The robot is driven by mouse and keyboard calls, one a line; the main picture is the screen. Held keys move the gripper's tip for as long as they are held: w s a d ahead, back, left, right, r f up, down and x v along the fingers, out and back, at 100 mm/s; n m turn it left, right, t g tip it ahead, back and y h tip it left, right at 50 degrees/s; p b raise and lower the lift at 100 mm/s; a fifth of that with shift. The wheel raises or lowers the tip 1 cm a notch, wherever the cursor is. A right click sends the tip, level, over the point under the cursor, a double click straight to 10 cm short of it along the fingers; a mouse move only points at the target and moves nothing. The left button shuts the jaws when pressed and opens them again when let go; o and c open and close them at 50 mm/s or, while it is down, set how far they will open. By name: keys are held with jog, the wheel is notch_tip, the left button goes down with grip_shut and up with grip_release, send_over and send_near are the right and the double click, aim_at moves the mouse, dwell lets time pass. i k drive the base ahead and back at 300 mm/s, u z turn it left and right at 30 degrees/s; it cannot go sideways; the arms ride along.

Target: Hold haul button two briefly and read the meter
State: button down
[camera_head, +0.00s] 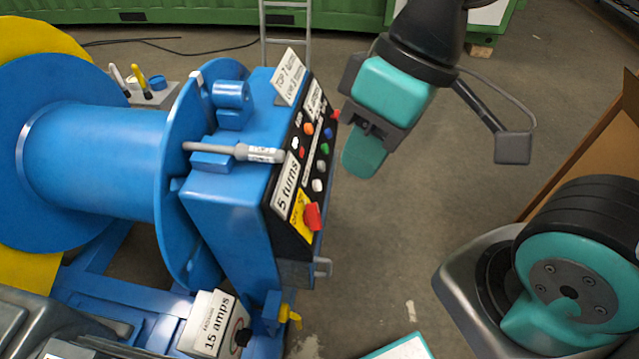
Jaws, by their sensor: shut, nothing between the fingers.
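A black control panel (301,170) is on the right side of a blue drum machine. It carries several small buttons: an orange button (308,129), a blue button (328,134), a green button (323,149) and white ones among them. I cannot read which is haul button two. A white box (213,322) reading "15 amps" sits low at the machine's front; it may be the meter, but no clear reading shows. My gripper (364,155), with teal fingers, is shut and empty, pointing down just right of the panel, apart from the buttons.
A large red knob (312,216) on a yellow plate sits at the panel's lower end. A white "5 turns" label (287,186) is beside it. The blue drum (95,160) fills the left.

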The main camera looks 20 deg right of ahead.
aim_at(317, 186)
jog(key=z, duration=1.35)
jog(key=k, duration=0.55)
jog(key=u, duration=0.9)
